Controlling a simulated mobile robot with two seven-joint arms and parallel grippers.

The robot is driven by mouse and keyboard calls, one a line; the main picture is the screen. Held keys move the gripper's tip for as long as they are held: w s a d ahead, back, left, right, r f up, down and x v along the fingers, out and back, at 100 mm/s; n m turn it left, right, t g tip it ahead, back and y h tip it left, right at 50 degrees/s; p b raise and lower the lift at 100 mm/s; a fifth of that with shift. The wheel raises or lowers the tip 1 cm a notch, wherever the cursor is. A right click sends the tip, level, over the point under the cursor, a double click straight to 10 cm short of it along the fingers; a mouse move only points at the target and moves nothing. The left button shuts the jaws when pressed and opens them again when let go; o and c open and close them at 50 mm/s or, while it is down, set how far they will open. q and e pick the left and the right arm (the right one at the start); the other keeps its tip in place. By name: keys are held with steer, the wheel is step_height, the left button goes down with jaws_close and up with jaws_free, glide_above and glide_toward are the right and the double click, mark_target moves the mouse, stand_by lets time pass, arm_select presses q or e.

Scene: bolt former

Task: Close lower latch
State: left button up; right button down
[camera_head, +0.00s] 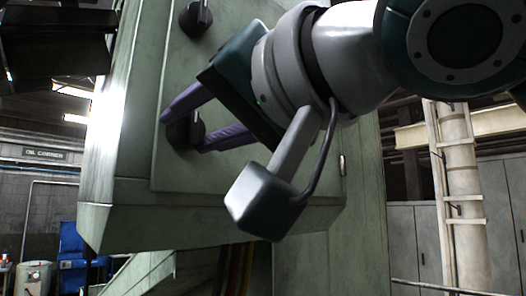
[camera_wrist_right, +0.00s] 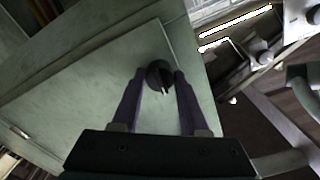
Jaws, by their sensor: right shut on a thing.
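The lower latch (camera_head: 184,131) is a round black knob on the door of a pale green cabinet (camera_head: 125,180). In the right wrist view the latch (camera_wrist_right: 158,76) shows a small light pointer mark on its lower side. My right gripper (camera_head: 183,130) has purple fingers, one on either side of the latch, shut on it. In the right wrist view the fingertips of my right gripper (camera_wrist_right: 160,78) flank the knob. The upper latch (camera_head: 196,18) is a similar black knob above it. My left gripper is not in view.
The cabinet door (camera_head: 170,75) lies nearly flush with its frame. A small hinge (camera_head: 342,165) shows at its right edge. Blue bins (camera_head: 72,255) and a light tank (camera_head: 36,277) stand at the lower left. A pale column with a ladder (camera_head: 458,180) stands at the right.

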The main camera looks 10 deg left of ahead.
stand_by(0.4)
steer(key=n, duration=0.5)
steer(key=shift+p, duration=0.35)
steer(key=n, duration=0.4)
steer(key=shift+n+p, duration=0.3)
steer(key=shift+n, duration=0.7)
steer(key=shift+c, duration=1.2)
jaws_free()
steer(key=v, duration=0.8)
